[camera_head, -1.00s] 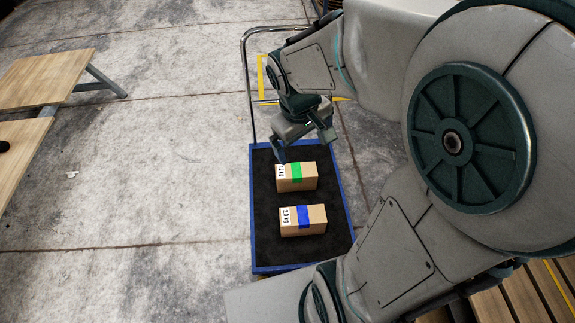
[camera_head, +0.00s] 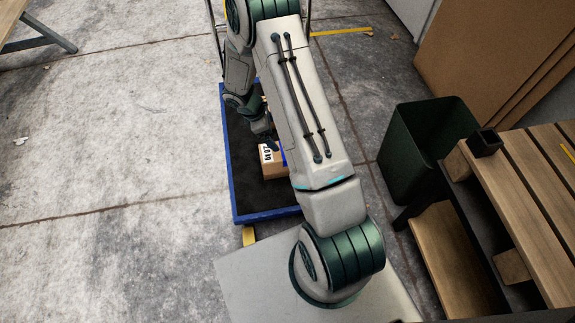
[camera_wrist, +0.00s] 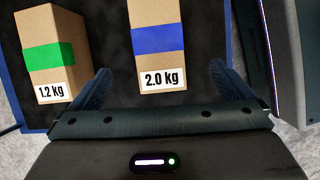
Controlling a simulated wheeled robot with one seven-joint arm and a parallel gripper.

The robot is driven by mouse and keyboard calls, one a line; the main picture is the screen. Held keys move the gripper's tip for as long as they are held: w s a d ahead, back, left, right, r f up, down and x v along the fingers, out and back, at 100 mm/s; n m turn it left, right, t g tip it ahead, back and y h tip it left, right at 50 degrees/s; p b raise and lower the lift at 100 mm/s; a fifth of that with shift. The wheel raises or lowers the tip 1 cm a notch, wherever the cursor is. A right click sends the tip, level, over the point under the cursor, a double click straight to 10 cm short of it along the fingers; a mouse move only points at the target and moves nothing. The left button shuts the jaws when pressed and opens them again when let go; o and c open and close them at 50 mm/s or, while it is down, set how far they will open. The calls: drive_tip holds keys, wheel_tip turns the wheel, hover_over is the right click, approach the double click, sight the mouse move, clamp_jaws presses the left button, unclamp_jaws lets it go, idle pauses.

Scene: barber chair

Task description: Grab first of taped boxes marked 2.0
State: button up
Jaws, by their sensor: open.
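A cardboard box with blue tape and a "2.0 kg" label (camera_wrist: 159,62) lies on the dark bed of a blue-edged cart (camera_head: 268,215). In the head view the box (camera_head: 271,160) is partly hidden by my arm. In the wrist view my gripper (camera_wrist: 160,85) is open, with one finger on each side of the 2.0 kg box's labelled end, and gaps show between fingers and box. A second box with green tape and a "1.2 kg" label (camera_wrist: 52,55) lies to the left in the wrist view.
A dark green bin (camera_head: 425,140) and a wooden slatted bench (camera_head: 530,185) stand to the right of the cart. Large brown panels (camera_head: 495,50) lean at the back right. The concrete floor on the left (camera_head: 110,150) is mostly clear, with a wooden table (camera_head: 25,20) at the top left.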

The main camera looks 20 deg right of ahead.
drive_tip(key=b, duration=0.3)
hover_over(274, 165)
drive_tip(key=w+d, duration=0.3)
drive_tip(key=d, duration=0.1)
drive_tip(key=shift+n, duration=0.3)
drive_tip(key=f, duration=0.9)
drive_tip(key=shift+w+f, duration=0.2)
drive_tip(key=shift+f, duration=0.2)
drive_tip(key=b+x, duration=0.2)
drive_tip(key=x, duration=0.3)
drive_tip(key=shift+w+d+f+b, duration=0.15)
drive_tip(key=shift+d+f+b, duration=0.15)
drive_tip(key=shift+b, duration=0.1)
drive_tip(key=c, duration=1.5)
drive_tip(key=shift+r, duration=0.1)
drive_tip(key=c, duration=0.4)
drive_tip(key=shift+r, duration=0.1)
